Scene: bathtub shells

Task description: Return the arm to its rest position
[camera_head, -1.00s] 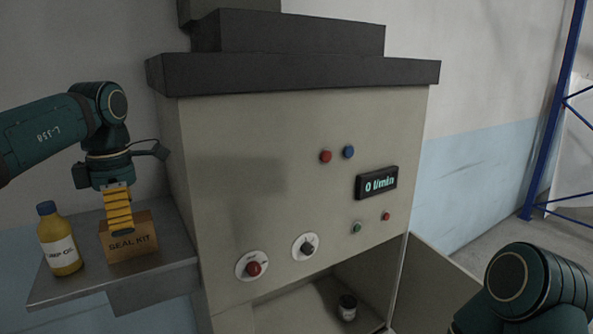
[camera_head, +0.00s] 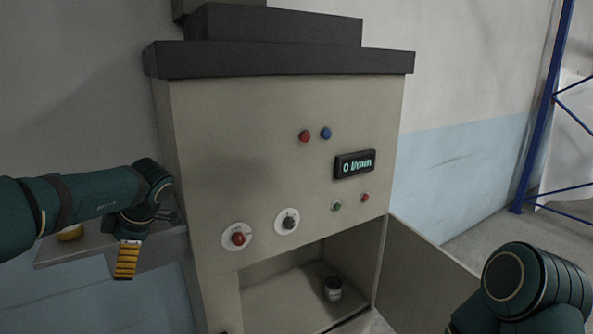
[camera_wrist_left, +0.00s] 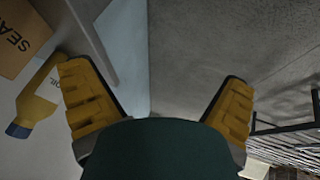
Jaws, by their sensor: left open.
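My left arm comes in from the left in the head view. Its gripper (camera_head: 126,260) points down in front of the side shelf, with one yellow finger showing. In the left wrist view the two yellow fingers (camera_wrist_left: 160,105) stand wide apart with nothing between them. My right arm (camera_head: 530,288) shows at the lower right as a dark green link. Its gripper is out of the frame.
A side shelf (camera_head: 60,252) is fixed left of a beige cabinet (camera_head: 230,170) with knobs and a flow display. An oil bottle (camera_wrist_left: 38,98) and the seal kit box (camera_wrist_left: 22,38) are near the left finger. A small jar (camera_head: 333,289) stands in the open compartment.

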